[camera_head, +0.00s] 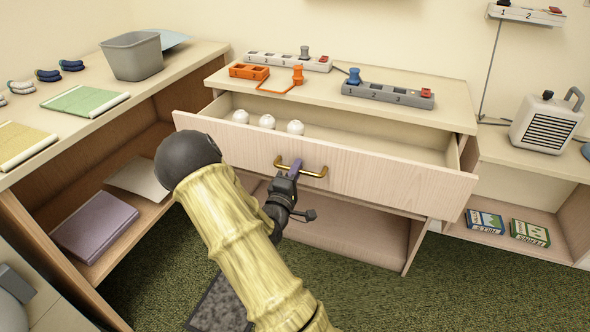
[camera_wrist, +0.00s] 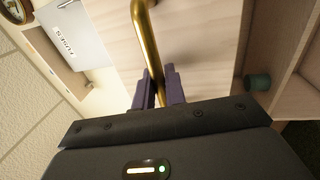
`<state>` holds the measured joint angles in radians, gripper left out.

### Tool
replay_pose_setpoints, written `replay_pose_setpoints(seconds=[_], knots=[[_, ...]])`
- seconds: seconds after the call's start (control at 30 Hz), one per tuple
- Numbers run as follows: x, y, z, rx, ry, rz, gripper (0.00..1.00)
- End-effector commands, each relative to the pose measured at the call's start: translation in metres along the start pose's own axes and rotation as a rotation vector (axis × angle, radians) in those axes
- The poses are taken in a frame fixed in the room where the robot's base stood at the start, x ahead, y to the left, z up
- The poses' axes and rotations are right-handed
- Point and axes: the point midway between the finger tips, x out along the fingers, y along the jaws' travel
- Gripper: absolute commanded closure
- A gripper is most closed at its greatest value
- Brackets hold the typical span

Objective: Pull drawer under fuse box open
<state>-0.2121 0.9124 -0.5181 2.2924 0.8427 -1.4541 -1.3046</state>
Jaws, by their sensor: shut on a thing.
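The wooden drawer (camera_head: 330,165) under the counter stands pulled out, and its inside shows from above. Three white round things (camera_head: 267,121) lie in its left part. A brass bar handle (camera_head: 315,174) is on its front, and the handle also shows large in the wrist view (camera_wrist: 145,40). My gripper (camera_head: 292,172) is shut on the handle, with its purple fingers (camera_wrist: 158,88) on both sides of the bar. A white thing with lettering that seems to read FUSES (camera_wrist: 72,35) shows in the wrist view. I cannot tell a fuse box in the head view.
Power strips (camera_head: 388,93) with plugs stand on the countertop (camera_head: 440,85) above the drawer. A side counter with a grey bin (camera_head: 135,57) is at left. A heater (camera_head: 547,120) and small boxes (camera_head: 485,222) are at right. The green carpet (camera_head: 450,290) is free at front right.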

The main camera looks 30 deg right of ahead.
Motion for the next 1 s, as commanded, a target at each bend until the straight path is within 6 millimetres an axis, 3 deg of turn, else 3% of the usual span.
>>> replay_pose_setpoints(seconds=[0.03, 0.1, 0.13, 0.57, 1.0], knots=[[0.000, -0.002, 0.003, -0.003, -0.007, -0.004, 0.86], [0.000, -0.001, 0.002, -0.003, -0.006, -0.003, 0.72], [0.000, -0.001, 0.002, -0.003, -0.005, -0.003, 0.70], [-0.010, -0.001, -0.001, -0.001, 0.001, -0.004, 0.70], [-0.089, 0.000, -0.001, -0.004, 0.004, -0.003, 0.70]])
